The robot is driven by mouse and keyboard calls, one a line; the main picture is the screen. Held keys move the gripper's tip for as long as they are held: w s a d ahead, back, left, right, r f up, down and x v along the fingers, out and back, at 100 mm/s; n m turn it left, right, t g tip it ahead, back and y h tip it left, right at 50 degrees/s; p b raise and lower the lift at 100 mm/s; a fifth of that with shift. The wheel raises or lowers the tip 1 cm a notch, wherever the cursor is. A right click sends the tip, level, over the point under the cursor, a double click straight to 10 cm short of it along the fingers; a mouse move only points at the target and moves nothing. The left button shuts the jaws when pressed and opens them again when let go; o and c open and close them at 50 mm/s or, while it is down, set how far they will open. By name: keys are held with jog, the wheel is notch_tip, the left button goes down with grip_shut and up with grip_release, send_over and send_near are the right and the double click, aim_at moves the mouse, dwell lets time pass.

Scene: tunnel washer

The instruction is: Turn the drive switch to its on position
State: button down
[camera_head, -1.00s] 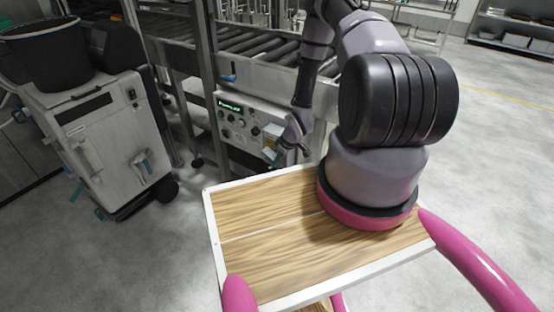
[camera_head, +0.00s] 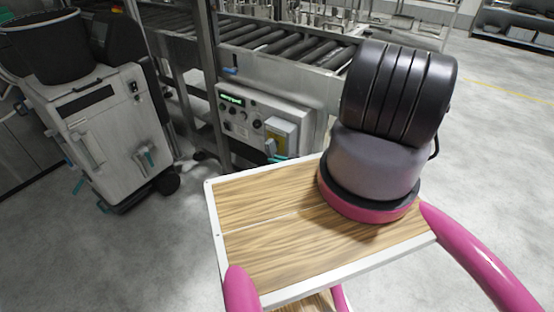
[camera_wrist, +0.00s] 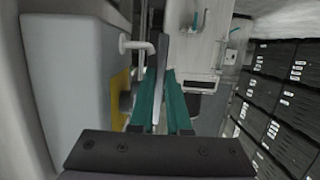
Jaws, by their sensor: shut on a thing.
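The control panel (camera_head: 236,124) on the machine frame has a lit green display and several knobs. At its right a grey box with a yellow plate (camera_head: 277,131) stands out, which appears to carry the drive switch. In the wrist view the yellow plate (camera_wrist: 119,98) is at left, edge-on. My gripper (camera_wrist: 160,78) has two teal fingers close around a thin grey lever (camera_wrist: 161,55), which appears to be the switch handle. The fingers are shut on it. In the head view most of my gripper and forearm is hidden; only small teal parts show near the box's lower left.
A roller conveyor (camera_head: 285,42) runs above the panel. A grey wheeled unit (camera_head: 112,135) with a dark bin (camera_head: 48,48) stands at left. Dark drawers (camera_wrist: 275,100) show at right in the wrist view. Open floor (camera_head: 490,150) lies at right.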

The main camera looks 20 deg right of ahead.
jog(key=shift+w+a+f+t+y, duration=0.15)
jog(key=shift+w+f+t+y, duration=0.1)
jog(key=shift+t+y, duration=0.25)
jog(key=shift+w+a+f+t+y, duration=0.2)
jog(key=shift+t+y, duration=0.1)
jog(key=shift+t, duration=0.4)
jog(key=c, duration=0.9)
grip_release()
jog(key=v, duration=1)
jog(key=shift+s+d, duration=0.25)
jog(key=shift+s, duration=0.05)
